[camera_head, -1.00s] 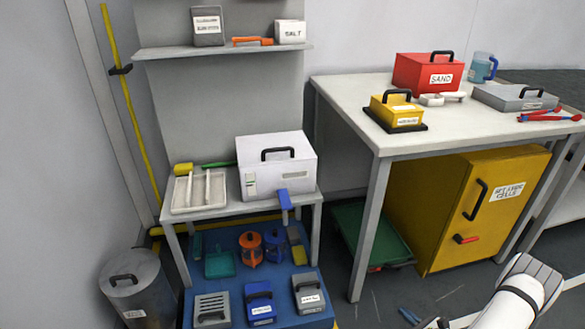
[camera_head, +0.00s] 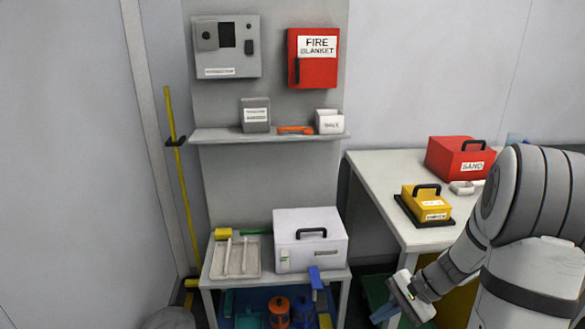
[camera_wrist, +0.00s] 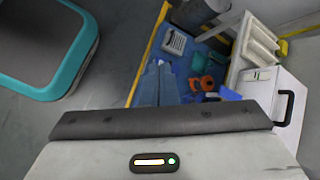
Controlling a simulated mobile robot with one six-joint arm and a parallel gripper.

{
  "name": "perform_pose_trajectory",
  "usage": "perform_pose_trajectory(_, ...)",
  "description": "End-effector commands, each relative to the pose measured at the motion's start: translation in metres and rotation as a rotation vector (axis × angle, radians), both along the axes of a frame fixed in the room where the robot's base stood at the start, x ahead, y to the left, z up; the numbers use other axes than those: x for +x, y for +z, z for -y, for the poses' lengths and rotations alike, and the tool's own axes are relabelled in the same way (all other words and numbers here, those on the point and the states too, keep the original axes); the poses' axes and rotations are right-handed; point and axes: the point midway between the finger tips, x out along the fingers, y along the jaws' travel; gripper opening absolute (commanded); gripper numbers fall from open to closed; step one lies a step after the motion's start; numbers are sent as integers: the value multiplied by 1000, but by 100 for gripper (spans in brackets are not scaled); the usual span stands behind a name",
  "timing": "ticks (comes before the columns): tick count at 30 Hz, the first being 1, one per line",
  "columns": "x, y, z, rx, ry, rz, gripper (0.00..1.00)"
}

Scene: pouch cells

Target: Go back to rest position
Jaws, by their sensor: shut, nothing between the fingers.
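My gripper (camera_head: 384,313) is at the lower middle right of the head view, at the end of my raised, bent white arm. It hangs in front of the white table (camera_head: 375,172) and right of the small bench. In the wrist view its blue fingers (camera_wrist: 157,82) are together and empty, pointing toward the blue mat (camera_wrist: 200,62) on the floor. The gripper touches nothing that I can see.
A white lidded box (camera_head: 310,240) and a pale tray (camera_head: 236,262) stand on the small bench. A yellow box (camera_head: 427,207) and a red SAND box (camera_head: 460,158) stand on the table. A grey bin (camera_wrist: 196,12) stands beyond the mat.

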Motion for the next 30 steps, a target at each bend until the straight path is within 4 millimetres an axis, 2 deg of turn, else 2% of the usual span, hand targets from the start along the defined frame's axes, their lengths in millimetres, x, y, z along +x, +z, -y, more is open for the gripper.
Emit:
perform_pose_trajectory(1, -9, 33, -11, -57, 69, 30, 0)
perform_pose_trajectory(3, -23, 60, -21, -131, 157, 64, 0)
perform_pose_trajectory(9, -62, 130, -42, -348, 393, 181, 0)
perform_pose_trajectory(15, -98, 194, -51, -563, 603, 331, 0)
perform_pose_trajectory(21, -122, 236, -52, -727, 746, 462, 0)
perform_pose_trajectory(25, -129, 248, -53, -782, 790, 511, 0)
perform_pose_trajectory(30, -131, 250, -52, -800, 804, 523, 0)
